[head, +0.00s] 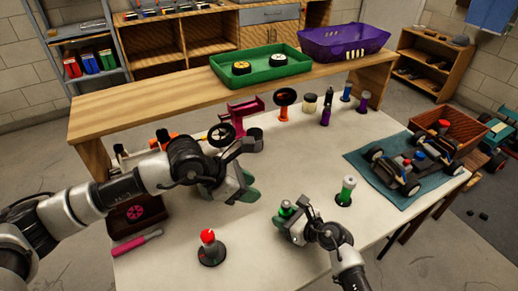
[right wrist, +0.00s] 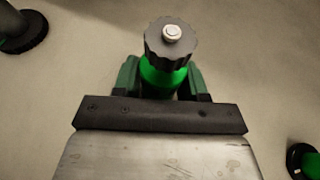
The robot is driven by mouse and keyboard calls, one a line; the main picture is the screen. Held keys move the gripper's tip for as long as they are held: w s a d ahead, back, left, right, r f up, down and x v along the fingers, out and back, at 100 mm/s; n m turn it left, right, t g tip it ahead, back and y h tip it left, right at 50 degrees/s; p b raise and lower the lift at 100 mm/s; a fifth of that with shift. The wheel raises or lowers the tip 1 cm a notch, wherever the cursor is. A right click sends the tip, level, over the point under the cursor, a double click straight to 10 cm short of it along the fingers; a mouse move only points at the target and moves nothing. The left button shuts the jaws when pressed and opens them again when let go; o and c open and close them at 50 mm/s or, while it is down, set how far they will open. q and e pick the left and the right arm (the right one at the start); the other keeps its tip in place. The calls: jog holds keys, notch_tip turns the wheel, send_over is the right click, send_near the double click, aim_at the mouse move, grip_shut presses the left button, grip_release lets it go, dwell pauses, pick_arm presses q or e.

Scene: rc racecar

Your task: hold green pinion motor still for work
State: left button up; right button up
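The green pinion motor (right wrist: 162,75), a green cylinder topped by a black toothed gear with a pale centre, stands between the fingers of my right gripper (right wrist: 160,82) in the right wrist view. The green finger pads sit close against both its sides. In the head view my right gripper (head: 287,213) is low at the table's front middle, and the motor's top (head: 286,206) shows between its fingers. My left gripper (head: 248,186) hangs over the middle of the table, away from the motor, with no object visible in it. Its finger gap is not clear.
A green cylinder with a white top (head: 346,191) stands right of my right gripper. A red-topped dark stand (head: 210,248) is at the front left. A car chassis (head: 405,175) lies on a teal mat (head: 375,192) at right. A green tray (head: 292,70) is on the back bench.

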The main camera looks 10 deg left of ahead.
jog(key=o, duration=0.4)
jog(key=v, duration=1.2)
jog(key=shift+f, duration=0.1)
